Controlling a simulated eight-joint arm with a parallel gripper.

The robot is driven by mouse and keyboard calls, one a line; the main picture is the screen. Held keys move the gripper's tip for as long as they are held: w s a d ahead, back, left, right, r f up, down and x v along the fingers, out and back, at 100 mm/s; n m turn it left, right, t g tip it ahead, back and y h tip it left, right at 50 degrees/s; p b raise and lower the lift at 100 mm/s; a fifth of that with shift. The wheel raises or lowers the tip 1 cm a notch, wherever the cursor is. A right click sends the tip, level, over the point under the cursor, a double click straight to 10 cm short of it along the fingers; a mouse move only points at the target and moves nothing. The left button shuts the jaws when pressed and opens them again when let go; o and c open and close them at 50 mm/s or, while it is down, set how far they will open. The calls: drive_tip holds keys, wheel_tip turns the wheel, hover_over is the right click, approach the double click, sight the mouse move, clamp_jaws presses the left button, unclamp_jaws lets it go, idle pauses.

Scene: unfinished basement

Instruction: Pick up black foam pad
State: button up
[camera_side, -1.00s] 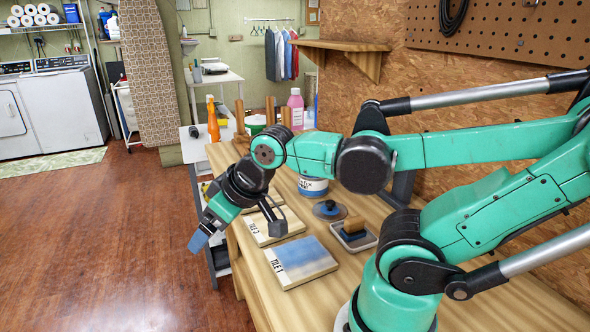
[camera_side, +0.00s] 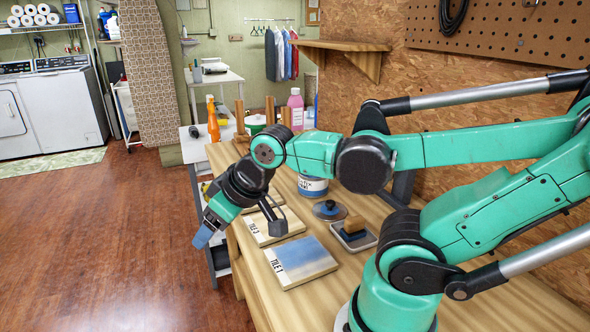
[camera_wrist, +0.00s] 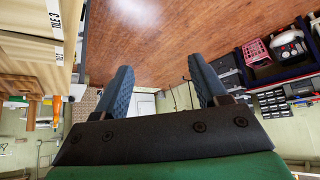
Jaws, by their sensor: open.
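A wooden-handled block with a dark base (camera_side: 353,229) sits in a shallow grey tray (camera_side: 371,243) on the wooden bench in the side view. The dark base may be the black foam pad, but I cannot tell for sure. My gripper (camera_side: 204,237) hangs past the bench's left edge, to the left of the tiles and well away from that tray. In the wrist view my gripper (camera_wrist: 162,82) has its two dark textured fingers spread apart with nothing between them. No foam pad shows in the wrist view.
A round lid (camera_side: 330,209) and a can (camera_side: 312,187) stand behind the tray. Open floor (camera_side: 110,230) lies left of the bench.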

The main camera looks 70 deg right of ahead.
drive_tip(key=m+g+h, duration=0.1)
drive_tip(key=m+g, duration=0.7)
drive_tip(key=m, duration=1.9)
hover_over(355, 218)
drive_tip(key=f, duration=0.6)
drive_tip(key=shift+w+a, duration=0.3)
drive_tip(key=shift+s+f, duration=0.15)
drive_tip(key=shift+f, duration=0.1)
drive_tip(key=shift+s+d+f, duration=0.1)
drive_tip(key=shift+d+f, duration=0.05)
drive_tip(key=shift+f, duration=1.15)
drive_tip(key=shift+s+d+f, duration=0.1)
drive_tip(key=shift+f, duration=1.15)
clamp_jaws()
